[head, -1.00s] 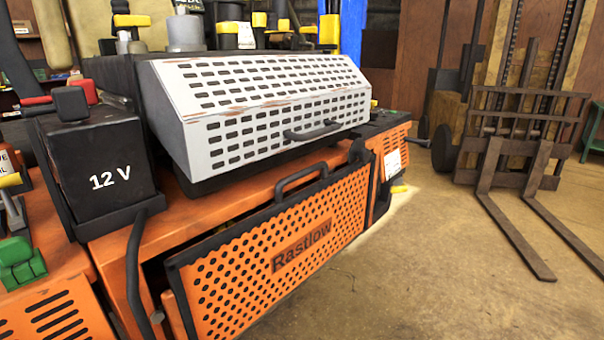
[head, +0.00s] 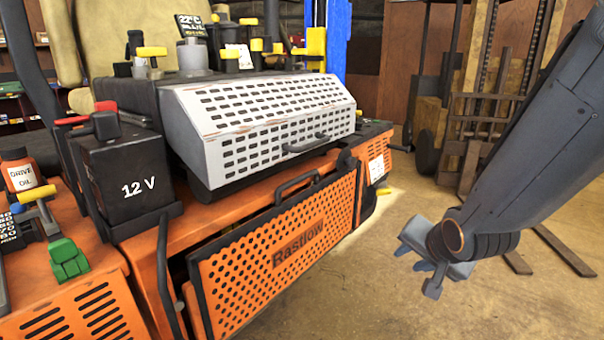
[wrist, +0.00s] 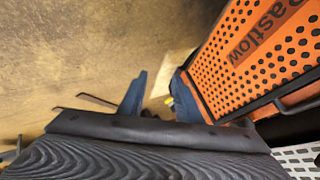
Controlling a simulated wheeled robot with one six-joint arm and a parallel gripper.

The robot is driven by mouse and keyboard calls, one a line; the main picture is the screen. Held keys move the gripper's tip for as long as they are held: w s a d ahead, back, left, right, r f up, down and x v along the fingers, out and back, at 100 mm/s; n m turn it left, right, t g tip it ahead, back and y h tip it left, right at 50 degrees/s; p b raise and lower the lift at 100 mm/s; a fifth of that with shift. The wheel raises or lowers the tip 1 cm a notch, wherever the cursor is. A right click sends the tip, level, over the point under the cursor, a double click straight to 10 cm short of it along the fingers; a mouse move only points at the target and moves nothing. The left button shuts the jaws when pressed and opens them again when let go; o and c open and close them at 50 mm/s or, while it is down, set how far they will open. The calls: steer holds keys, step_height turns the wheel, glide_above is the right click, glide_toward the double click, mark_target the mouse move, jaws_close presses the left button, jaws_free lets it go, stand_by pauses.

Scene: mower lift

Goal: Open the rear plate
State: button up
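An orange perforated plate (head: 250,265) marked "Rastlow", with a dark frame, stands on the side of the orange machine in the head view. A black handle (head: 296,183) sits on its top edge. A dark gap shows at the plate's left end. The plate also shows at the upper right of the wrist view (wrist: 262,55), with its handle (wrist: 298,104). My gripper (head: 425,268) is to the right of the plate, apart from it, over the floor. In the wrist view my two fingers (wrist: 158,97) are spread with nothing between them.
A white slotted cover (head: 262,115) with its own dark handle sits above the plate. A black 12 V battery (head: 128,180) stands at the left. A forklift (head: 480,130) stands at the back right. The floor (head: 340,300) before the plate is clear.

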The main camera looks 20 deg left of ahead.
steer(key=w+a+r+m+t+y+p, duration=0.2)
steer(key=w+a+r+y, duration=0.15)
steer(key=a+r, duration=0.45)
steer(key=m+t+y+p, duration=0.1)
steer(key=y, duration=0.4)
glide_toward(302, 179)
steer(key=shift+p+x, duration=0.8)
steer(key=shift+x, duration=3.25)
steer(key=shift+d, duration=0.1)
jaws_close()
